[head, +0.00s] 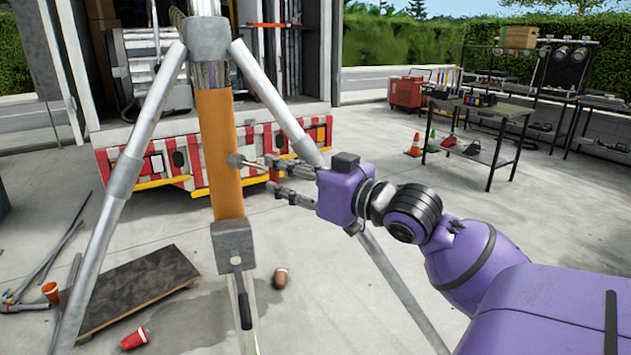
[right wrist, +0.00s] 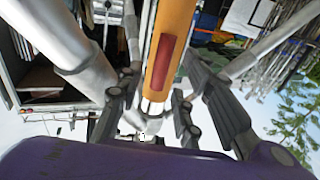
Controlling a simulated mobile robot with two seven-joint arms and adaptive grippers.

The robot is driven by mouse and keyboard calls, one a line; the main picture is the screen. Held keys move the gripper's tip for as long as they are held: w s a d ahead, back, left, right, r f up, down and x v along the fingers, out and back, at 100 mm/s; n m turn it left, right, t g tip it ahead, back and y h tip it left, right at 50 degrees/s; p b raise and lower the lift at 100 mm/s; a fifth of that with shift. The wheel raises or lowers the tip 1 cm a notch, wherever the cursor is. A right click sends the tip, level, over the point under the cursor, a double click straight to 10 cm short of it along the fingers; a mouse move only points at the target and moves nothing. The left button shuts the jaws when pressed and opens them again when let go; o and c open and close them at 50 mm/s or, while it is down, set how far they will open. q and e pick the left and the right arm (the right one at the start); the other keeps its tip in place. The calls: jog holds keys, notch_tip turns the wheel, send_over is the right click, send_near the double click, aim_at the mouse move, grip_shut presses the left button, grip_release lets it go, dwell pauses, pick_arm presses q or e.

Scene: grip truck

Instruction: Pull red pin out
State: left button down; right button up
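I cannot make out a separate red pin in the head view. An orange column (head: 219,140) stands upright in a silver tripod, with a grey bracket (head: 234,245) at its lower end. In the right wrist view the orange column (right wrist: 172,25) carries a flat red rectangular patch (right wrist: 164,62); I cannot tell if it belongs to the pin. My right gripper (head: 254,173) is beside the column's right side. In the right wrist view my right gripper (right wrist: 160,85) has its fingers spread, one on each side of the column, and nothing held. My left gripper is out of view.
Silver tripod legs (head: 140,130) slope down around the column. A truck with a red-and-white striped bumper (head: 260,145) is behind. A wheeled board (head: 135,285) and red cups (head: 133,338) lie on the ground.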

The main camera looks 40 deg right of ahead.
jog(key=s+d, duration=0.1)
jog(key=s, duration=0.7)
jog(key=shift+s, duration=0.25)
